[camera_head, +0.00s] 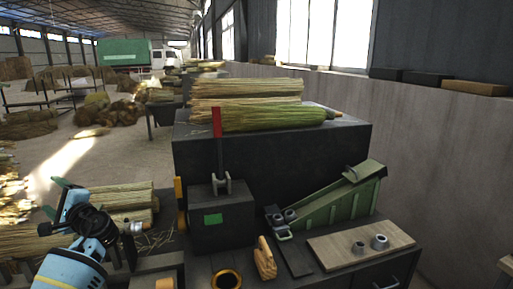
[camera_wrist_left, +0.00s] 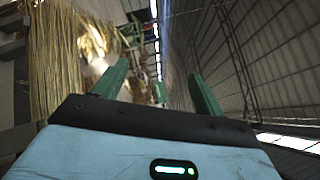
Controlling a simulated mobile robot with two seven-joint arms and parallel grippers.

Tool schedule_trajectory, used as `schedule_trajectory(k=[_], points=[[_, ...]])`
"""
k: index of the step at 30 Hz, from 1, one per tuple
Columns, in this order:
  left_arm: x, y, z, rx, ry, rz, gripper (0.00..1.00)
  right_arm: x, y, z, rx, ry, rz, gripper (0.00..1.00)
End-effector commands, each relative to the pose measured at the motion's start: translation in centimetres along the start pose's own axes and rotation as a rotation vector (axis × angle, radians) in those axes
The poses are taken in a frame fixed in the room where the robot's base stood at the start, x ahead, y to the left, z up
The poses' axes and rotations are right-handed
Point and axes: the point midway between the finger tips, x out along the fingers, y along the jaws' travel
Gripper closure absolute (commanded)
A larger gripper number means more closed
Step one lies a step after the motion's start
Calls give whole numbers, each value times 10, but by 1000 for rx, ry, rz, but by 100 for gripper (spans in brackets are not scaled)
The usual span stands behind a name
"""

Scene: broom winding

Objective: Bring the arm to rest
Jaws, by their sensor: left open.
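My left gripper (camera_head: 56,198) is at the lower left of the head view, on the blue and black arm. Its two green fingers stand apart with nothing between them. In the left wrist view the open fingers (camera_wrist_left: 157,85) point toward the hall and roof. Straw bundles (camera_head: 120,198) lie just right of and behind the gripper in the head view. My right gripper is not in view.
A dark bench holds a black box with a red lever (camera_head: 217,122), a green sloped fixture (camera_head: 330,205) and a wooden board (camera_head: 335,250) with metal rings. Straw bundles (camera_head: 245,90) lie on a raised dark block. A concrete wall (camera_head: 450,160) bounds the right.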

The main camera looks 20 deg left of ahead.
Motion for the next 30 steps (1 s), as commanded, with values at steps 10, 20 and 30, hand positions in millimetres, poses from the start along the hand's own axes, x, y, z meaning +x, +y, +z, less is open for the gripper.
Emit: schedule_trajectory(k=[10, 20, 30], points=[[-71, 95, -65, -52, 387, 36, 30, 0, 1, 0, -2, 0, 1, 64], [-208, 238, -88, -178, 878, 301, 30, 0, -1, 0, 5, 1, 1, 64], [-369, 356, -22, -375, 1204, 823, 30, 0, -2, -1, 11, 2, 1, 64]])
